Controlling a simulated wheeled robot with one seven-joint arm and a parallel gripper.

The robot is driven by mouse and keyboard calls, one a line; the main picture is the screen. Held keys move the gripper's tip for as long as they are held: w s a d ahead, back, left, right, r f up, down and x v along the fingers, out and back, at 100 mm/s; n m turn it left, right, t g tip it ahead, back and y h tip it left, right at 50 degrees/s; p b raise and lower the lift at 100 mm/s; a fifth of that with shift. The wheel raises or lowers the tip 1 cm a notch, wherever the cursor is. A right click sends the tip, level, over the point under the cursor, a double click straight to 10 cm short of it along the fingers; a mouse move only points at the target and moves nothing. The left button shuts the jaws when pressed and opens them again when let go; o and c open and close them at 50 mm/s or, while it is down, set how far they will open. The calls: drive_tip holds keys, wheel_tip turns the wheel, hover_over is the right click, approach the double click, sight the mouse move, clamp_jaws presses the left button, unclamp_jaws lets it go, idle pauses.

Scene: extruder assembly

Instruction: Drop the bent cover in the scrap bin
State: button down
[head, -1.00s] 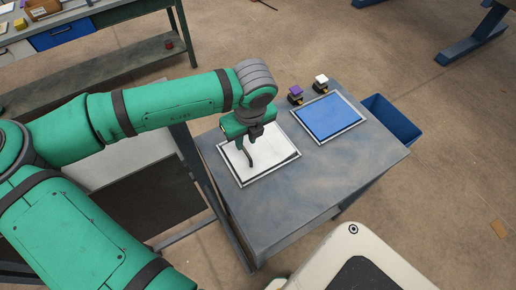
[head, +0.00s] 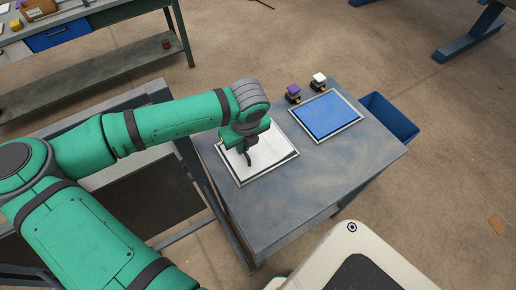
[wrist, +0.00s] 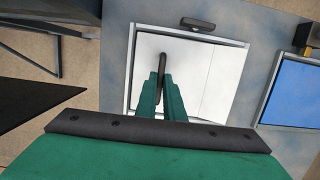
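My gripper (wrist: 161,95), with green fingers, is over the white tray (head: 270,178). It also shows in the head view (head: 246,145). The fingers are closed together on a thin dark piece, which looks like the bent cover (wrist: 161,65). In the head view the dark piece (head: 248,158) hangs below the fingers with a hooked end. I cannot tell whether it touches the tray. The blue bin (head: 390,118), which looks like the scrap bin, stands beyond the table's right edge, its inside only partly visible.
Another dark bar (wrist: 198,24) lies at the white tray's far edge. A blue tray (head: 327,115) sits to the right. Behind it stand a purple-topped block (head: 293,92) and a white-topped block (head: 319,81). The table's front half (head: 290,215) is clear.

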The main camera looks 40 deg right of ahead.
drive_tip(key=shift+r, duration=0.1)
idle(0.3)
drive_tip(key=shift+r, duration=2.95)
